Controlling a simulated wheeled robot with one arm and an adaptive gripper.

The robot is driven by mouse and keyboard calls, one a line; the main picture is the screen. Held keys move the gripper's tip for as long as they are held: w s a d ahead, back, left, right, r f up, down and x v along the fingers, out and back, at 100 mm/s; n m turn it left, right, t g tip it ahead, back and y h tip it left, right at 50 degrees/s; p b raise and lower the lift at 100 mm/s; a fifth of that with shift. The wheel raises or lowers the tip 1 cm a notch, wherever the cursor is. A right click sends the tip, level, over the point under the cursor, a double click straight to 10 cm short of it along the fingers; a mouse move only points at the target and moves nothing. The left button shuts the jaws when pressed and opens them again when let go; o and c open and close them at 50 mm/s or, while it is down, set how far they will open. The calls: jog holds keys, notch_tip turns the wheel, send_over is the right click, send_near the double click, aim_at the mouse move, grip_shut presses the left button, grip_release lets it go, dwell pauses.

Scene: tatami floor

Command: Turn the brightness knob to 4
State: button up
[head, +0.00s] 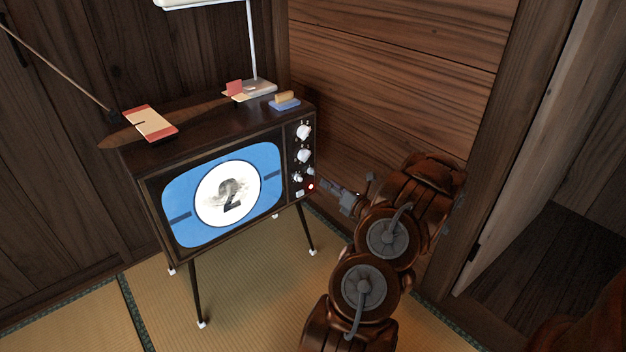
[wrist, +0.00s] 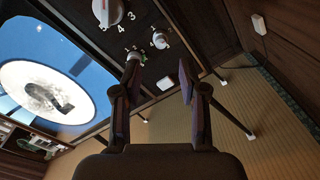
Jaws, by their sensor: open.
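A dark wooden television (head: 165,160) stands on thin legs, its lit screen (head: 230,195) showing a large 2. Its right-hand panel carries two large white knobs (head: 304,156) and smaller knobs (head: 297,178) below them. In the wrist view one small white knob (wrist: 161,40) has numbers around it, including a 4. Another small knob (wrist: 134,57) is at the left fingertip, partly covered by it; I cannot tell whether they touch. No readable label shows which knob is brightness. My gripper (wrist: 158,72) is open and empty in front of the panel's lower part.
A red light (head: 311,186) and a white button (wrist: 164,83) sit low on the panel. A wooden wall (head: 390,75) stands close behind and to the right.

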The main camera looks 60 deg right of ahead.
aim_at(314, 173)
jog(key=shift+b+x, duration=0.8)
jog(key=shift+x, duration=3)
jog(key=shift+f, duration=0.1)
grip_shut()
